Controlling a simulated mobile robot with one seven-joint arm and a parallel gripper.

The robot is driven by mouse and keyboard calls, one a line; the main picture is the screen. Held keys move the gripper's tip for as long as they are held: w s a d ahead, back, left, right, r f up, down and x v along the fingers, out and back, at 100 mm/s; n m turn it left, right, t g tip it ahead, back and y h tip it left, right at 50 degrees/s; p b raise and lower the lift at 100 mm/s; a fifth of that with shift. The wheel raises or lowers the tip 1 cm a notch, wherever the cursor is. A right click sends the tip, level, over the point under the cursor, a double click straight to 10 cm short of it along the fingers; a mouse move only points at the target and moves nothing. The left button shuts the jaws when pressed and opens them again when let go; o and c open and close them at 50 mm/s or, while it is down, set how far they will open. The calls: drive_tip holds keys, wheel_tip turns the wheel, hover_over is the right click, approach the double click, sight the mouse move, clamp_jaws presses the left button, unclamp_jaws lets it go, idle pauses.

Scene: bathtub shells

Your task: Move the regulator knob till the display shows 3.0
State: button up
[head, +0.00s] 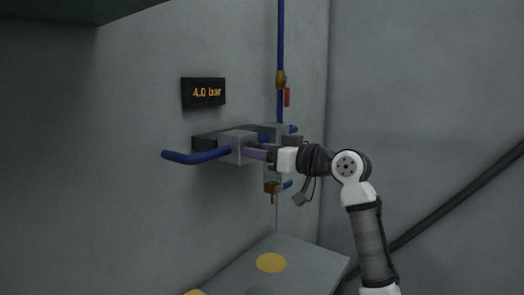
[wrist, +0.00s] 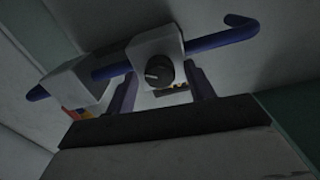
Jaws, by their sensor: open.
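The display (head: 204,92) on the wall reads 4.0 bar in orange. Below it, a grey regulator block (head: 237,147) sits on a dark bracket with a blue pipe through it. In the wrist view the round black regulator knob (wrist: 158,75), with a pale mark, faces me on the block's front. My gripper (wrist: 163,84) is open, with one purple finger on each side of the knob. I cannot tell whether the fingers touch it. In the head view my gripper (head: 262,152) is right at the block's front, and the knob is not clearly seen.
A second grey block (wrist: 78,82) stands left of the knob in the wrist view, close to the left finger. A blue vertical pipe (head: 281,35) with a brass valve (head: 281,79) runs behind. A grey surface with a yellow disc (head: 271,263) lies below.

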drive_tip(key=c, duration=1)
drive_tip(key=shift+n, duration=0.3)
drive_tip(key=shift+n+b, duration=0.95)
drive_tip(key=shift+n, duration=1.55)
drive_tip(key=o, duration=1)
